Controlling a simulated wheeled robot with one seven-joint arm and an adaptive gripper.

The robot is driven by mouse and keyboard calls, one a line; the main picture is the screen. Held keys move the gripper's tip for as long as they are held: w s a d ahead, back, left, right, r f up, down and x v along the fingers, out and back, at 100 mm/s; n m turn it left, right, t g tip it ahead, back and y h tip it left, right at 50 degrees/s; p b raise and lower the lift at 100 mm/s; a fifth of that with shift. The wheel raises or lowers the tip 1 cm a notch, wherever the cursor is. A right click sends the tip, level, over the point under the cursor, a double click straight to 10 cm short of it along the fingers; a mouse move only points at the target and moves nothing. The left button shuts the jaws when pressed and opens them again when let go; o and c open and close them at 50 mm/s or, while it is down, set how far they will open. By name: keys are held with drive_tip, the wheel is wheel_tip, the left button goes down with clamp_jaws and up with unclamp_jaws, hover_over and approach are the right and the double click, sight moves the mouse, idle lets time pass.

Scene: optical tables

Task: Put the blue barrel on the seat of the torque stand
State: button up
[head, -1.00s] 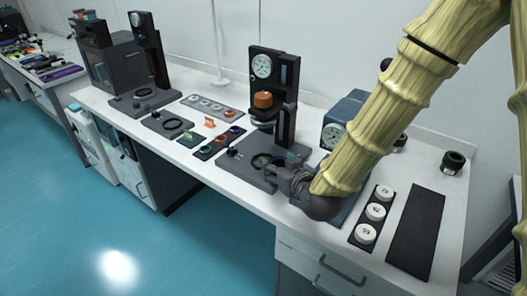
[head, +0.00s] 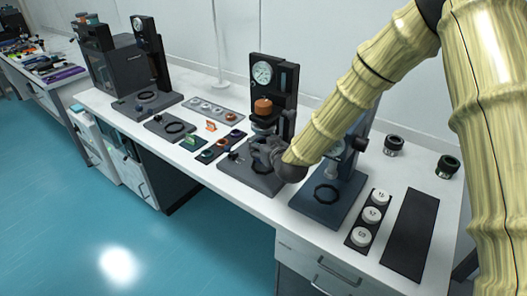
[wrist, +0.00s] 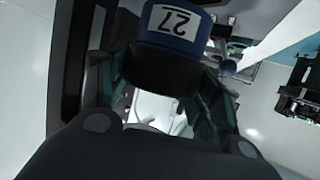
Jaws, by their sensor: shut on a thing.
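The blue barrel (wrist: 182,25) is in my gripper, seen in the wrist view with a white "27" label and a dark lower part between the fingers. My gripper (wrist: 162,85) is shut on it. I cannot make out the barrel there. This stand has a round dial and an orange piece on its column. A blue stand (head: 313,208) with a dark ring on its base is to the right, partly behind my arm. I cannot tell which is the torque stand.
Three white labelled discs lie on a dark strip (head: 356,241), beside a bare dark mat (head: 410,235). Two dark round pieces (head: 393,146) (head: 448,166) stand at the back right. Another dark stand (head: 150,60) and trays of small parts (head: 216,108) are to the left.

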drive_tip(key=shift+f+p, duration=0.5)
drive_tip(key=shift+f, duration=1.2)
drive_tip(key=shift+f, duration=0.15)
drive_tip(key=o, duration=1.2)
drive_tip(key=b+v, duration=0.2)
drive_tip(key=v, duration=1)
drive_tip(key=shift+b, duration=0.35)
